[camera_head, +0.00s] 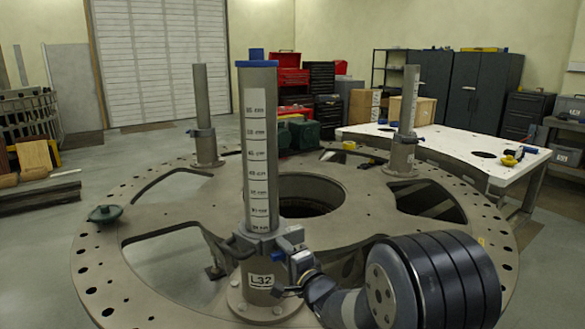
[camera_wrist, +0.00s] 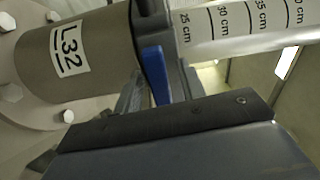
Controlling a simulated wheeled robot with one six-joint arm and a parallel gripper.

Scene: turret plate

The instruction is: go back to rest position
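The turret plate (camera_head: 150,215) is a large grey ring with cut-outs and holes. A front post (camera_head: 258,155) with a blue cap and a height scale stands upright on it, labelled L32. A clamp collar (camera_head: 255,241) with a blue lever (camera_head: 278,256) sits around this post. My gripper (camera_head: 290,283) is at the post's right side, close to the lever. In the wrist view the L32 label (camera_wrist: 68,50) and the blue lever (camera_wrist: 155,74) lie just beyond the dark gripper body. The fingertips are mostly hidden, so contact with the lever is unclear.
Two more posts stand on the plate, at back left (camera_head: 202,115) and back right (camera_head: 407,120). A white table (camera_head: 470,150) stands behind right. Open floor lies at left.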

